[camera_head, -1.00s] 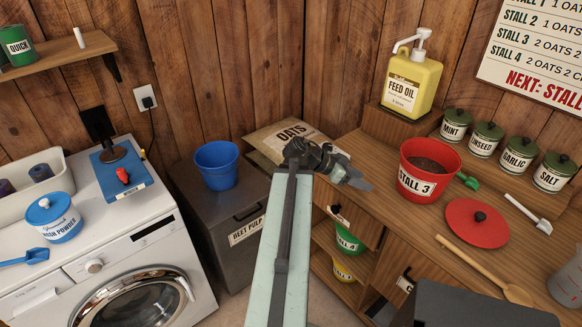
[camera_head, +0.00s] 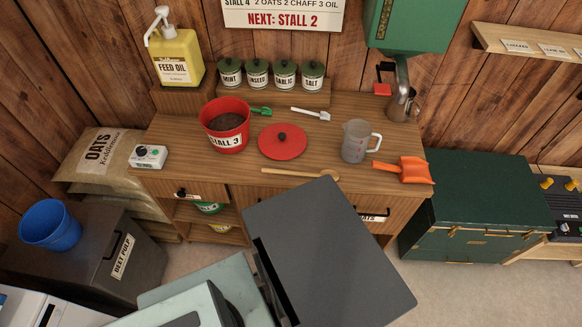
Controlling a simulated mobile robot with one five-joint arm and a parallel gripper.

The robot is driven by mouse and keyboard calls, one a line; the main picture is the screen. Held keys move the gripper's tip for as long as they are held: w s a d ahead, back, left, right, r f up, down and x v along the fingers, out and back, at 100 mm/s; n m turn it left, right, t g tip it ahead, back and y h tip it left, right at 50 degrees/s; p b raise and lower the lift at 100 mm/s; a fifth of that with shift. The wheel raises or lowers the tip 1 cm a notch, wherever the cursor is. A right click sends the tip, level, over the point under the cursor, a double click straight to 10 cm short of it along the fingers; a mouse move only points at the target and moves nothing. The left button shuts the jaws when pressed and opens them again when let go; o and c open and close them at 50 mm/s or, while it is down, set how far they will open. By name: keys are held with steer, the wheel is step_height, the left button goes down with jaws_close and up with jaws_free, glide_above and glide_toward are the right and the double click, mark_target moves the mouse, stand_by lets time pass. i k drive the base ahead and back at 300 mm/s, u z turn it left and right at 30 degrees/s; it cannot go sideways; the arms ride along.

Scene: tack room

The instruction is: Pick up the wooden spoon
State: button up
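The wooden spoon (camera_head: 298,173) lies flat near the front edge of the wooden counter (camera_head: 180,136). Its handle points left and its bowl is at the right, just above the dark grey panel that fills the lower middle of the view. It lies below the red lid (camera_head: 283,141) and left of the orange scoop. Nothing is touching it that I can see. My gripper is not in view, so its distance from the spoon does not show.
A red STALL 3 bucket (camera_head: 226,126), a clear measuring jug (camera_head: 356,141), an orange scoop (camera_head: 404,170) and a small white dial box (camera_head: 148,156) stand on the counter. Several lidded jars sit behind. A green chest (camera_head: 470,205) stands right of the counter.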

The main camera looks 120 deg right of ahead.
mark_target(336, 176)
steer(key=z, duration=4.5)
steer(key=k, duration=0.85)
steer(key=z, duration=0.05)
steer(key=i, duration=0.85)
steer(key=u, duration=0.1)
